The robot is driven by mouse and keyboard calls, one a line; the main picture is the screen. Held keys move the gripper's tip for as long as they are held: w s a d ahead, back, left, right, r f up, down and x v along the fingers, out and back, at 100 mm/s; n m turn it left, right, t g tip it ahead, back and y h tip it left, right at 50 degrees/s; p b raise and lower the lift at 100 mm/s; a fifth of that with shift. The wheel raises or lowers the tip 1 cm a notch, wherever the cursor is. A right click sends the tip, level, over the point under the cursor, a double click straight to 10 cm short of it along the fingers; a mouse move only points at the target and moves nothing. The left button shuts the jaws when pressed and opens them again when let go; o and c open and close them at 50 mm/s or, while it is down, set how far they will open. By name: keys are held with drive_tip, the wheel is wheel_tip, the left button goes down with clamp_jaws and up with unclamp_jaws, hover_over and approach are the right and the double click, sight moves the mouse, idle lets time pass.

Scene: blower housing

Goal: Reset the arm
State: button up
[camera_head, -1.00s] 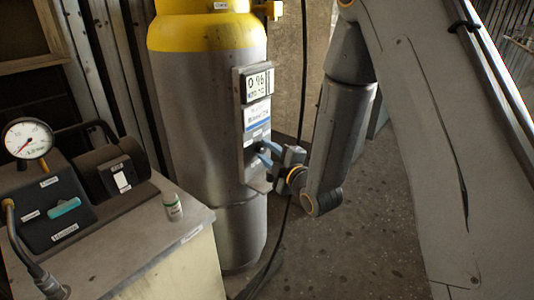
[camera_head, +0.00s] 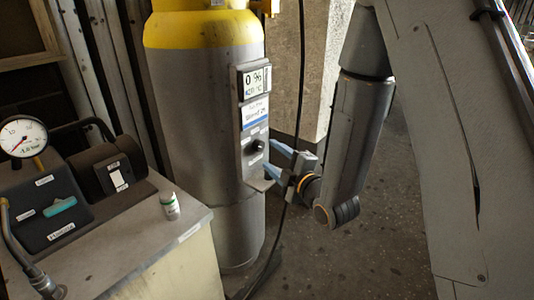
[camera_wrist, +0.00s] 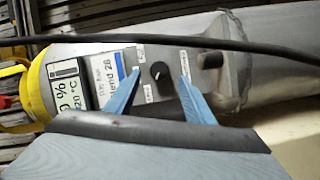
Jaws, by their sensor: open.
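My gripper (camera_head: 275,160) is in front of the control panel on the grey and yellow cylinder (camera_head: 200,110), just right of its black knob (camera_head: 257,146). In the wrist view its two blue fingers (camera_wrist: 155,92) are spread apart, with the knob (camera_wrist: 160,71) seen between and beyond them. Nothing is held. The fingers appear apart from the knob, though the exact gap is hard to tell. My arm comes down from the upper right.
A display (camera_head: 256,82) and a blue-white label (camera_head: 255,112) sit above the knob. A black cable (camera_head: 299,100) hangs by my gripper and crosses the wrist view. A bench (camera_head: 150,250) at left carries a pump with a gauge (camera_head: 22,137) and a small bottle (camera_head: 169,206). Floor at right is clear.

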drive_tip(key=shift+v, duration=1.15)
drive_tip(key=s+d+f+m+g+h+p, duration=0.1)
drive_tip(key=s+d+m+g+h+p, duration=0.1)
drive_tip(key=s+d+m+g+h, duration=0.3)
drive_tip(key=s+d+f+m+g+h+p, duration=0.1)
drive_tip(key=s+d+m+g+h+p, duration=0.15)
drive_tip(key=d+m, duration=0.45)
drive_tip(key=s+d+r+m+g, duration=0.2)
drive_tip(key=s+m+g, duration=0.1)
drive_tip(key=s, duration=0.6)
drive_tip(key=s+d+r+m+g+h+p, duration=0.1)
drive_tip(key=s+d+r+m+g, duration=0.1)
drive_tip(key=s, duration=0.7)
drive_tip(key=r+m+g, duration=0.1)
drive_tip(key=m+g, duration=0.1)
drive_tip(key=m, duration=0.1)
drive_tip(key=shift+d+p, duration=0.15)
drive_tip(key=shift+p, duration=0.15)
